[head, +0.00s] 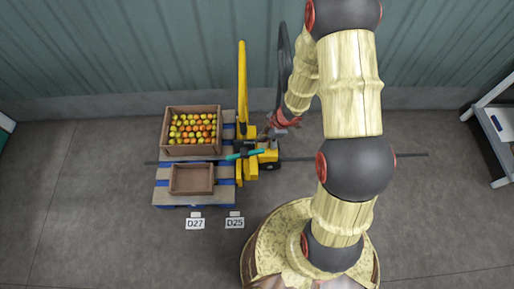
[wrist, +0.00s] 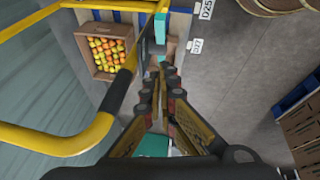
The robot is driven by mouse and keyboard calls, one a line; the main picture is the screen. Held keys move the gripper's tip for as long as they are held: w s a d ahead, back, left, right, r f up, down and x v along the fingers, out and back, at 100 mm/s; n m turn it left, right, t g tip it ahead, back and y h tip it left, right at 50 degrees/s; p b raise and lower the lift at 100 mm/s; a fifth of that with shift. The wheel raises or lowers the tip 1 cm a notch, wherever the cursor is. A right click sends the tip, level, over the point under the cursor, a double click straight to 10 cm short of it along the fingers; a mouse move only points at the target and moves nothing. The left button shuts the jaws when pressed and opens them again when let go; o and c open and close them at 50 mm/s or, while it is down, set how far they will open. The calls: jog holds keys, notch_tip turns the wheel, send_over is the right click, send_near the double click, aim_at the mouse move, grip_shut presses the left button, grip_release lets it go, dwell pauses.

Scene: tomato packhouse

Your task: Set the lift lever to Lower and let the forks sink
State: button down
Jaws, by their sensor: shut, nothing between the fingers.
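The yellow pallet truck (head: 250,133) stands at the right side of a blue and brown pallet (head: 160,196). In the wrist view its yellow bar (wrist: 60,140) curves around the left, with a black section (wrist: 118,92). A teal bar (head: 243,155) lies across the truck; a teal part also shows in the wrist view (wrist: 160,28). I cannot tell which part is the lift lever, or its setting. My gripper (head: 269,130) is beside the truck, its fingers closed together and empty in the wrist view (wrist: 168,78). The forks are hidden, so their height cannot be told.
On the pallet are a crate of tomatoes (head: 167,135) and an empty crate (head: 192,191). Floor labels D27 (head: 195,223) and D25 (head: 235,222) lie in front. A wall (head: 110,70) stands behind. Open floor (head: 90,190) lies to the left.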

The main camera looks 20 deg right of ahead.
jog(key=b, duration=0.6)
send_over(258, 152)
jog(key=a, duration=0.1)
notch_tip(258, 152, down, 12)
jog(key=shift+w+a+r, duration=0.1)
jog(key=shift+a+r, duration=0.05)
jog(key=shift+r, duration=0.05)
jog(key=shift+d+f, duration=0.35)
jog(key=shift+f, duration=0.25)
jog(key=shift+d, duration=0.1)
jog(key=shift+d+f+y, duration=0.15)
jog(key=shift+y, duration=0.15)
